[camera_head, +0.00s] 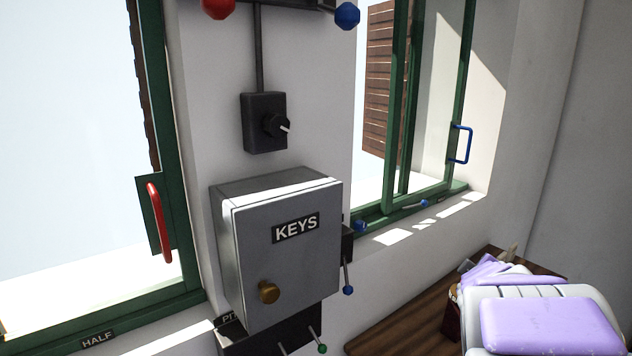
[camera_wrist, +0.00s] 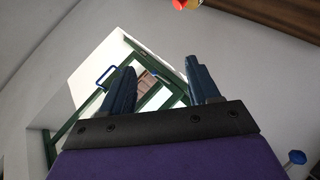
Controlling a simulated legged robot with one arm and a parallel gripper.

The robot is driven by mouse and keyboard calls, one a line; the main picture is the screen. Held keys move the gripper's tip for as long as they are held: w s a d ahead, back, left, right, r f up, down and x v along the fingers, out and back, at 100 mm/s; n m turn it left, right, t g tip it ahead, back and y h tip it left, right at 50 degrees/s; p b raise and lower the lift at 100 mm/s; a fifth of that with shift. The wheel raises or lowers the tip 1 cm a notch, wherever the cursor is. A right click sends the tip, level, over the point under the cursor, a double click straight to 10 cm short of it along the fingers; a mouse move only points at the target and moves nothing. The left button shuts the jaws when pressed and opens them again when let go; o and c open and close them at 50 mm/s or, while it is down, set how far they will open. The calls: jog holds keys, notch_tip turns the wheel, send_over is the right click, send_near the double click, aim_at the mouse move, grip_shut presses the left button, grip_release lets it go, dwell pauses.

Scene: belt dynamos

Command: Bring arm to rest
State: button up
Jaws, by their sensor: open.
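My gripper (camera_wrist: 158,68) shows in the wrist view with its two dark blue fingers spread well apart. Nothing is between the fingers. The dark bar at their base and the purple part below it are mine. Beyond the fingers, in the background, is a green-framed window, tilted in this view. The gripper's fingers cannot be made out clearly in the head view.
A grey KEYS box (camera_head: 285,255) with a brass knob (camera_head: 268,292) is shut on the white wall. A dark dial switch (camera_head: 264,122) sits above it. Green-framed windows with a red handle (camera_head: 158,222) and a blue handle (camera_head: 465,144) flank them. A brown wooden surface (camera_head: 400,325) lies lower right.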

jog(key=s+a+f+m+g+y, duration=0.1)
jog(key=s+a+f+g, duration=0.3)
jog(key=s, duration=0.9)
jog(key=s+a+f+m+g+y, duration=0.2)
jog(key=s+a+f+m+g, duration=0.1)
jog(key=s+a, duration=0.6)
jog(key=s+a+f+m+g+y, duration=0.2)
jog(key=s+a+g, duration=0.4)
jog(key=s, duration=1.2)
notch_tip(320, 180, down, 3)
jog(key=shift+a+r+m, duration=0.1)
jog(key=shift+a+m, duration=0.5)
jog(key=shift+a, duration=0.25)
